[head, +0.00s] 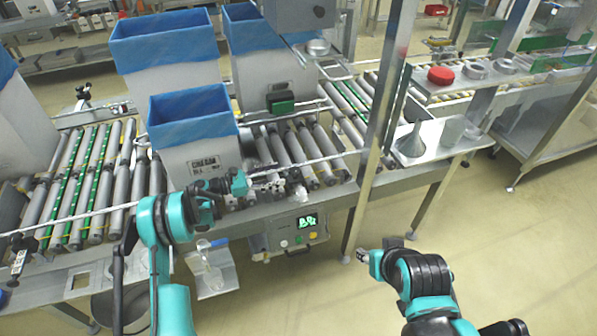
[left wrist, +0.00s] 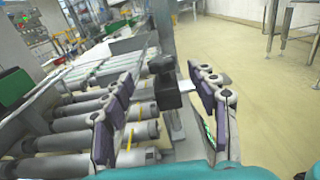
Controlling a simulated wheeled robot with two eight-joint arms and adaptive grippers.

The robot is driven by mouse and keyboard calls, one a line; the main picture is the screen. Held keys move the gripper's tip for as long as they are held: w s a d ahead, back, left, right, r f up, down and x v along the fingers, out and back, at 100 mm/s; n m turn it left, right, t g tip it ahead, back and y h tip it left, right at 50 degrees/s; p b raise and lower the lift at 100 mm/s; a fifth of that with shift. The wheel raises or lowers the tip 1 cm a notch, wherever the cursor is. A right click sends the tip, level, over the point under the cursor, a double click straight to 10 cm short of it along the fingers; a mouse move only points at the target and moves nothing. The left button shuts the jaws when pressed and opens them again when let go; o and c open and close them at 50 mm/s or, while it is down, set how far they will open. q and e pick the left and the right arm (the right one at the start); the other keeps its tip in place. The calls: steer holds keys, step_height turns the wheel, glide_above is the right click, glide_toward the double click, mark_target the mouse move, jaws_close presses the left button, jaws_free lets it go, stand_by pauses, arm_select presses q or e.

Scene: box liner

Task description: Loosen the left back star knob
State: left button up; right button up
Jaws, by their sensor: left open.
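In the left wrist view a black knob-like part (left wrist: 163,67) on a dark block lies between and beyond the two fingers of my left gripper (left wrist: 162,78). The fingers are spread and do not visibly touch it. I cannot tell whether it is the left back star knob. In the head view my left gripper (head: 272,184) is over the conveyor's front edge, right of the lined carton. A dark clamp with a knob (head: 83,92) stands at the far left back rail. My right gripper (head: 379,254) is over bare floor, away from the conveyor; its jaw gap is unclear.
A white carton with blue liner (head: 195,150) stands on the roller conveyor (head: 90,185), with other lined cartons behind. A control box with green display (head: 297,235) hangs below the front edge. A metal post (head: 378,140) and side table (head: 440,137) stand right.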

mark_target(296, 169)
arm_select(q)
steer(key=b+x, duration=0.1)
steer(key=x, duration=0.2)
steer(key=b+x, duration=0.1)
steer(key=x, duration=0.2)
steer(key=shift+d+f, duration=0.2)
steer(key=shift+d, duration=0.05)
steer(key=shift+w+d+r, duration=0.1)
steer(key=shift+w+d, duration=0.15)
steer(key=shift+d, duration=0.4)
steer(key=c, duration=1.2)
